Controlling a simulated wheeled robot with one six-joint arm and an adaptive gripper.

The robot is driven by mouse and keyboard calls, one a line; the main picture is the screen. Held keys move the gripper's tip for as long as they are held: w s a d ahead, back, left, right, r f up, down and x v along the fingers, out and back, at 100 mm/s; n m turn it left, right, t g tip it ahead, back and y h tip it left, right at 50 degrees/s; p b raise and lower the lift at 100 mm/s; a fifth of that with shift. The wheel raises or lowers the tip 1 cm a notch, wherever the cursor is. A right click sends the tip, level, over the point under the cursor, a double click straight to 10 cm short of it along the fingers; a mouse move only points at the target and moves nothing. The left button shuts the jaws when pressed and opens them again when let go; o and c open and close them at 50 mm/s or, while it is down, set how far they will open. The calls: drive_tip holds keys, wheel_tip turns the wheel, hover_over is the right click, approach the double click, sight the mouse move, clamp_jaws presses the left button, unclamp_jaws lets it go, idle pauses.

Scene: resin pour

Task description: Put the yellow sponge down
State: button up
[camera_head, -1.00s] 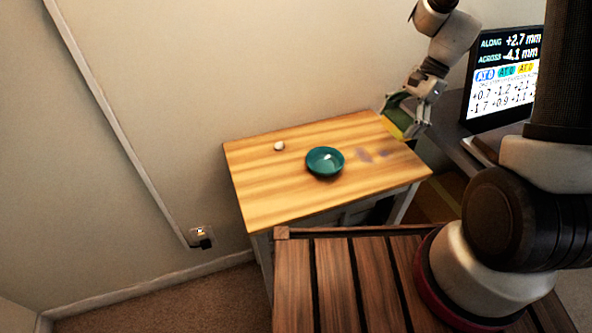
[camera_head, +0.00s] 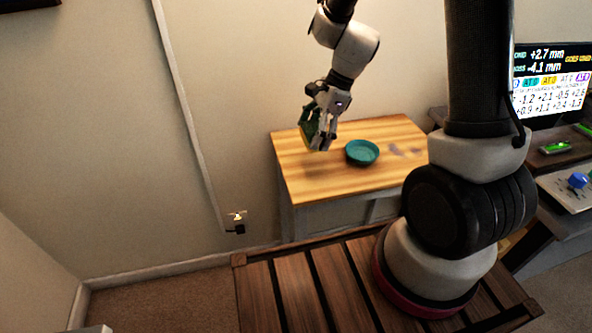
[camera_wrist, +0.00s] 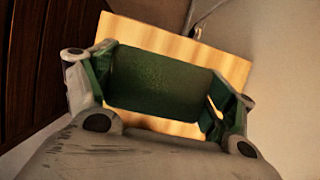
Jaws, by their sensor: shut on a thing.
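The sponge (camera_wrist: 160,80) shows its dark green face in the wrist view, spanning the space between the two fingers. In the head view, a green side and a little yellow of the sponge (camera_head: 309,124) show at the gripper. My gripper (camera_head: 319,135) is shut on the sponge and appears above the left part of the wooden table (camera_head: 310,178), left of the teal bowl. I cannot tell the exact gap between sponge and table.
The teal bowl (camera_head: 362,152) stands on the table, with faint purplish marks (camera_head: 398,151) to its right. Bare tabletop lies in front of the bowl. A wall is behind the table. A screen (camera_head: 553,80) and a second desk are at the right.

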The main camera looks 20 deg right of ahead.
sight(308, 168)
wheel_tip(308, 168, down, 9)
drive_tip(key=shift+f, duration=0.1)
idle(0.3)
drive_tip(key=o, duration=1.2)
drive_tip(key=shift+f, duration=0.1)
drive_tip(key=shift+o, duration=0.2)
drive_tip(key=v, duration=1.3)
drive_tip(key=s+d+r+n+t+h, duration=0.2)
drive_tip(key=s+d+r+n, duration=0.3)
drive_tip(key=s+r+n, duration=0.4)
drive_tip(key=s+d+r+n+t+h, duration=0.2)
drive_tip(key=s+d+r+n, duration=0.3)
drive_tip(key=s+r+n, duration=0.3)
drive_tip(key=shift+s+r+n+h, duration=0.3)
drive_tip(key=shift+s+r+n, duration=0.1)
drive_tip(key=shift+s+r, duration=0.6)
